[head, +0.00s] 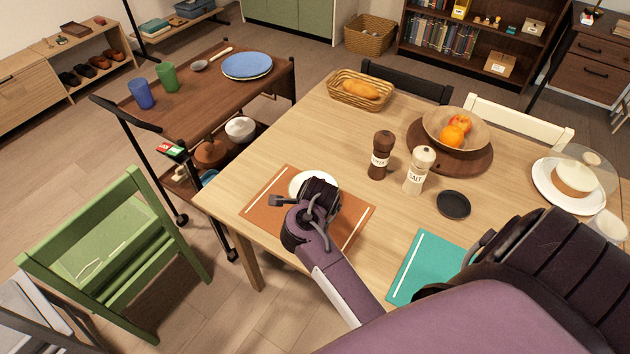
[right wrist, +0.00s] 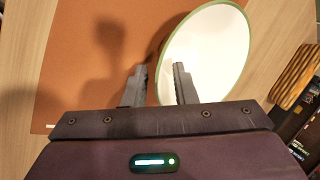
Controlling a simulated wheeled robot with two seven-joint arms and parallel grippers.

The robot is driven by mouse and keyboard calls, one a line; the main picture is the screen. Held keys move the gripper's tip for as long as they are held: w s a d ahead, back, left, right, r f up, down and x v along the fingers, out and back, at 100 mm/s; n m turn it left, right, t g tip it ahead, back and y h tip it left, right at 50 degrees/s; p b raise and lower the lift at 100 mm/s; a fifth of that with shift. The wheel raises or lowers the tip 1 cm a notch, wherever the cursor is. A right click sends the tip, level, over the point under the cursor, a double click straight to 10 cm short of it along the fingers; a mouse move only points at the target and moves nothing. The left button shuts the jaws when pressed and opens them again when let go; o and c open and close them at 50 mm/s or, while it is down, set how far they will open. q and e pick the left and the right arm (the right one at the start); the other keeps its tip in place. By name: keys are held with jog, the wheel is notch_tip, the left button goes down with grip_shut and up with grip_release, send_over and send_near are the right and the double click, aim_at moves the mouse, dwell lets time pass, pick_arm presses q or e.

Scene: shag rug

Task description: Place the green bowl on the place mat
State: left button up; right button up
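A round white-inside dish with a green rim, which looks like the green bowl (head: 303,179), rests over the far part of the orange-brown place mat (head: 352,213). In the right wrist view the bowl (right wrist: 212,50) overlaps the mat's (right wrist: 75,35) right edge. My right gripper (head: 320,192) is above the bowl's near side and hides part of it. In the right wrist view its fingers (right wrist: 160,85) are apart, on either side of the bowl's left rim, with a gap. Contact cannot be told. My left gripper is not in view.
A teal mat (head: 425,262) lies to the right. Pepper (head: 380,157) and salt (head: 418,170) mills, a black coaster (head: 453,205), a fruit bowl (head: 470,130) and a bread basket (head: 361,90) stand on the table. A green chair (head: 115,240) and a cart (head: 205,105) are left.

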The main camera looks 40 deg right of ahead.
jog(key=p+v, duration=0.7)
jog(key=v, duration=0.5)
jog(key=shift+r, duration=0.2)
